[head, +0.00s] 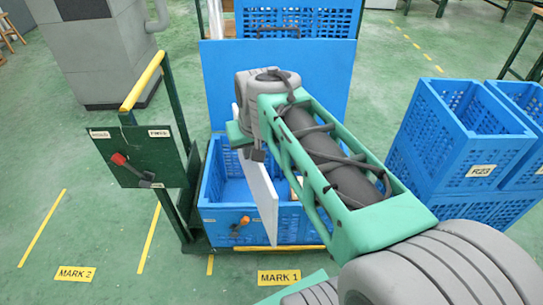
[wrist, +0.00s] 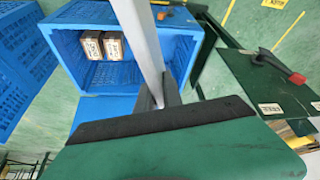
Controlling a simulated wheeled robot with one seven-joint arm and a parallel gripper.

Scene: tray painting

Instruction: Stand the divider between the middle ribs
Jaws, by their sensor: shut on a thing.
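The divider is a pale grey flat panel (head: 261,196). My gripper (head: 250,145) is shut on it near its upper end in the head view. In the wrist view the divider (wrist: 139,40) shows nearly edge-on, rising from my gripper (wrist: 158,97). The divider is over the open blue crate (head: 226,214), and its lower end overlaps the crate's front wall in the head view. I cannot tell how high above the crate it is. The crate also shows in the wrist view (wrist: 182,25). I cannot make out the ribs; the divider and my arm hide part of the inside.
Two small labelled blocks (wrist: 90,45) lie in the crate. An orange handle (head: 240,222) is at its front wall. A blue panel (head: 225,80) stands behind. A green board with a red lever (head: 119,159) is at left, and blue crates (head: 430,150) stand at right.

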